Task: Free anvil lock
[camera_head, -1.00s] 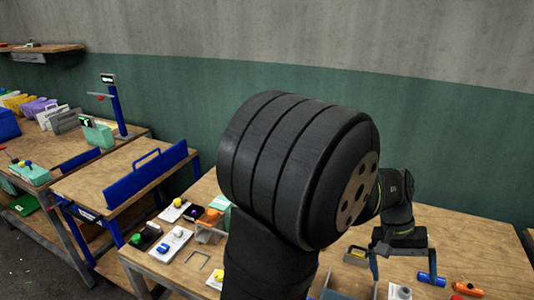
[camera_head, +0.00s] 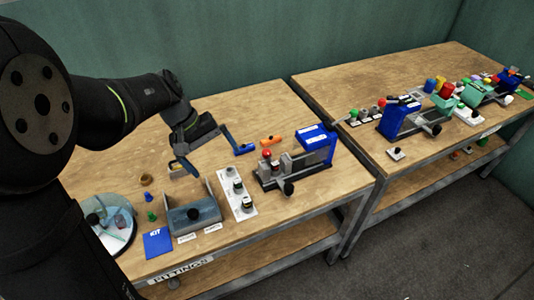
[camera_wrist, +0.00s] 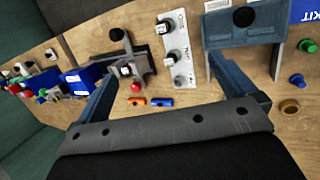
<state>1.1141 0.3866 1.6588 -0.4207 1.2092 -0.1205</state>
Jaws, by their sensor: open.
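A bench press with a blue body (camera_head: 318,145) stands right of my gripper, near the front bench's right end. It has grey metal jaw blocks, a red knob (camera_head: 267,155) on top at its left end and a black knob (camera_head: 288,188) at its front. Which part is the anvil lock, I cannot tell. In the wrist view the press (camera_wrist: 130,66) lies beyond the left finger, with its red knob (camera_wrist: 136,88) and black knob (camera_wrist: 117,34) showing. My gripper (camera_head: 211,158) is open and empty above the bench, apart from the press. Its spread fingers also show in the wrist view (camera_wrist: 160,70).
A blue cylinder (camera_head: 245,149) and an orange one (camera_head: 271,140) lie behind the press. A white knob panel (camera_head: 238,195), a grey U-shaped bracket (camera_head: 194,216), a blue KIT card (camera_head: 158,242) and a round clear dish (camera_head: 112,222) stand leftward. Another bench with more presses (camera_head: 404,116) is at right.

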